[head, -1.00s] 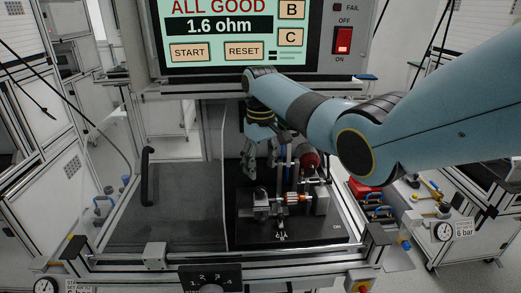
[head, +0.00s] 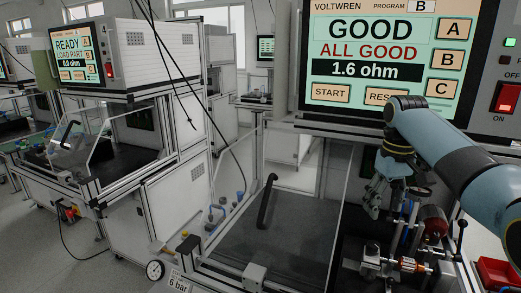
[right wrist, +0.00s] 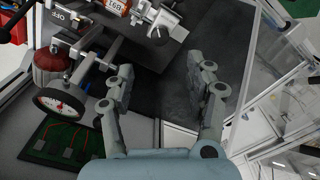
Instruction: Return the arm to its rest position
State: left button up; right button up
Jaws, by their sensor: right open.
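My right arm (head: 465,165) comes in from the right in the head view, in front of the lower right part of the tester screen (head: 385,50). My right gripper (head: 374,197) hangs beside the test fixture, to the left of its red cylinder. In the right wrist view the right gripper (right wrist: 165,85) has its two fingers wide apart with nothing between them. The stator fixture with its copper-coloured part (head: 415,266) stands at the lower right of the head view, below and right of the gripper. My left gripper is not in view.
The screen reads GOOD, ALL GOOD, 1.6 ohm. A clear cover with a black handle (head: 267,201) stands left of the fixture. A dial gauge (right wrist: 60,103) and red cylinder (right wrist: 50,62) are close left of the gripper. Another test station (head: 75,130) stands at left.

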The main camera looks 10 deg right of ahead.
jog(key=s+a+f+t, duration=0.1)
jog(key=s+a+f, duration=0.1)
jog(key=s+f, duration=0.35)
jog(key=s+a+f, duration=0.2)
jog(key=s+f, duration=0.1)
jog(key=s, duration=0.6)
jog(key=s+a+r+t, duration=0.1)
jog(key=s+a+r, duration=0.2)
jog(key=s, duration=0.7)
jog(key=s+a+r+t, duration=0.2)
jog(key=s+r, duration=0.2)
jog(key=s, duration=0.6)
notch_tip(320, 180, down, 40)
jog(key=s+d+g+b, duration=0.2)
jog(key=d+b, duration=0.1)
jog(key=b, duration=0.9)
jog(key=s+f+b, duration=0.4)
jog(key=s+f, duration=0.5)
jog(key=f, duration=0.2)
jog(key=s+f+g+b, duration=0.1)
jog(key=s+f+b, duration=0.3)
jog(key=s+f, duration=0.5)
notch_tip(320, 180, down, 3)
jog(key=shift+s+d+f+h, duration=0.1)
jog(key=shift+s+d+h, duration=0.05)
jog(key=shift+d+h, duration=0.15)
